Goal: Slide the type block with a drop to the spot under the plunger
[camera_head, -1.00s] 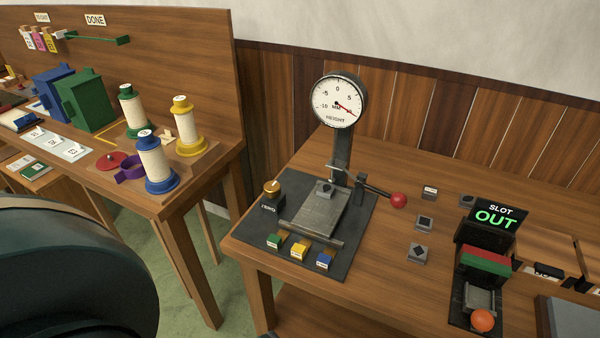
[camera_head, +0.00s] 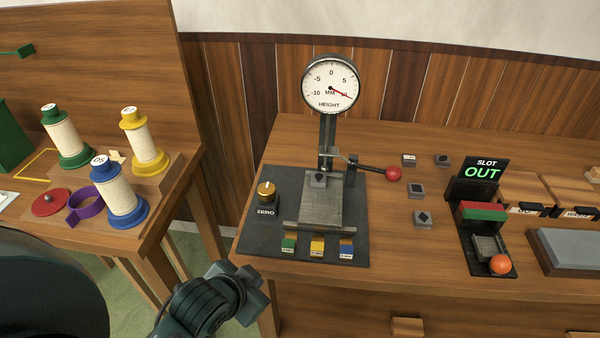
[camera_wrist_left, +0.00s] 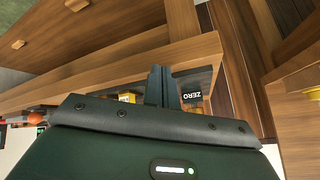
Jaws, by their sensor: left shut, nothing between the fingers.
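The height gauge (camera_head: 330,86) stands on a dark base plate (camera_head: 262,235), with a grey metal bed (camera_head: 322,208). More small grey blocks lie right of the plate: one (camera_head: 423,219) with a dark diamond-like mark, one (camera_head: 416,190), one (camera_head: 442,160) and a pale-topped one (camera_head: 409,160). I cannot tell which mark is a drop. My left gripper (camera_wrist_left: 162,84) is shut and empty, low in front of the bench. My right gripper is out of view.
A brass ZERO knob (camera_head: 266,192) and coloured tabs (camera_head: 317,246) edge the plate. A red-knobbed lever (camera_head: 393,174) sticks out right. The SLOT OUT device (camera_head: 482,168) stands farther right. Spools (camera_head: 118,190) stand on the left bench. Bench surface around the loose blocks is clear.

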